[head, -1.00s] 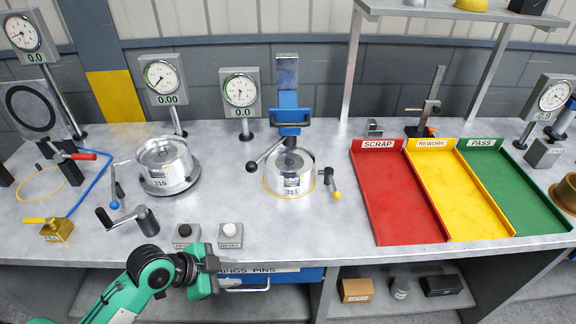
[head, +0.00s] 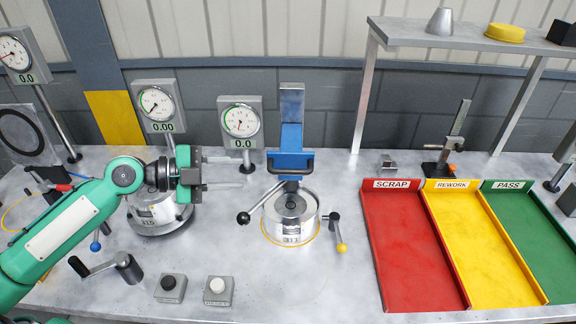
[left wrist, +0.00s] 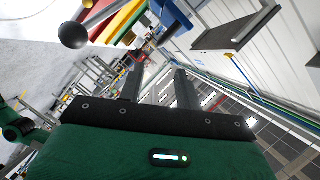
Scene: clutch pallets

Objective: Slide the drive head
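The drive head (head: 291,163) is a blue block with a dark handle bar on its front. It sits on an upright grey column (head: 292,104) behind a round metal part marked 311 (head: 290,218). My left gripper (head: 243,172) is to its left, fingers apart and pointing right towards it. The fingers look empty, with a gap to the blue block. In the left wrist view my gripper (left wrist: 158,82) also shows two separated fingers with nothing between them. My right gripper is not in view.
A black-knobbed lever (head: 243,217) sticks out left of the drive head's station. A second round part marked 315 (head: 155,208) is partly behind my left arm. Dial gauges (head: 240,122) stand behind. Red, yellow and green trays (head: 408,184) are at right. Two push buttons (head: 218,290) sit in front.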

